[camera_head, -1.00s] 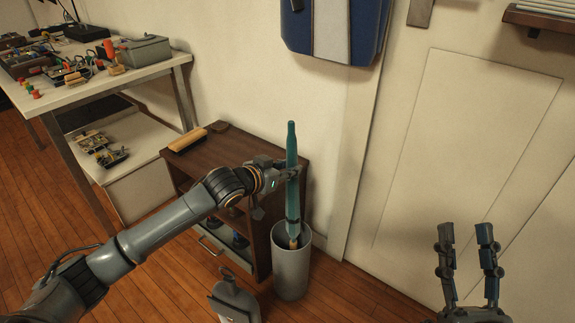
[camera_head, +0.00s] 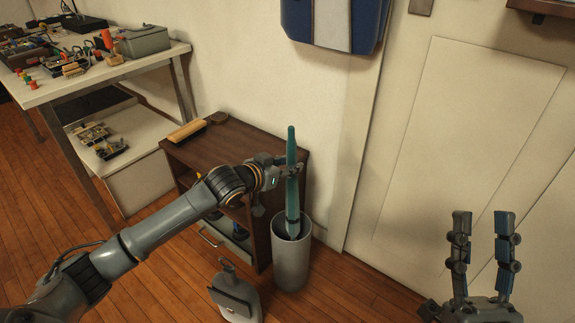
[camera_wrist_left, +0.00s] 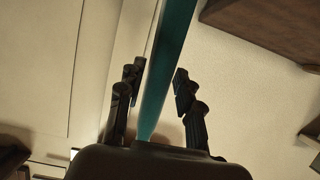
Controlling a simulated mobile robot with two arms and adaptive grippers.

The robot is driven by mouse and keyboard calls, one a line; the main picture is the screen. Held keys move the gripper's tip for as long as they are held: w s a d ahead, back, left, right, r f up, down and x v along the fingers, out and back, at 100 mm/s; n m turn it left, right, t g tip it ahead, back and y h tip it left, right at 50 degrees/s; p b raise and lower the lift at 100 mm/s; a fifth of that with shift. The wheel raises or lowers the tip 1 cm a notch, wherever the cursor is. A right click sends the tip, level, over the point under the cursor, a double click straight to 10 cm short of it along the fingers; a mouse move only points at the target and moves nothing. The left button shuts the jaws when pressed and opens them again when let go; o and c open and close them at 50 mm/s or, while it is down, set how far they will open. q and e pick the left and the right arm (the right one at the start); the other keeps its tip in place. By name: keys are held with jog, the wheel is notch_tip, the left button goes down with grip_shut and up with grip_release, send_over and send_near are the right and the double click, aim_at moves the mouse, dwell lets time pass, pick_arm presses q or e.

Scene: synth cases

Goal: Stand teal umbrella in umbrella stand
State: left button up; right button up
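The teal umbrella (camera_head: 292,200) stands nearly upright, its lower end inside the grey umbrella stand (camera_head: 290,262), where its tip is hidden. My left gripper (camera_head: 290,166) is around the umbrella's upper part, above the stand's rim. In the left wrist view the umbrella (camera_wrist_left: 168,60) runs between the two fingers of the left gripper (camera_wrist_left: 160,75). The fingers look slightly spread, with narrow gaps beside it. My right gripper (camera_head: 483,222) is open and empty at the lower right, in front of the door.
A dark brown cabinet (camera_head: 240,145) with a brush on top stands left of the stand. A grey bottle-like object (camera_head: 236,297) is on the floor in front of it. A cluttered workbench (camera_head: 110,70) is at the upper left. A blue case (camera_head: 305,22) hangs above.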

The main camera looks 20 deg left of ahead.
pick_arm(q)
jog(key=shift+o, duration=0.8)
jog(key=shift+f, duration=0.1)
jog(key=v, duration=1.2)
jog(key=shift+d, duration=0.1)
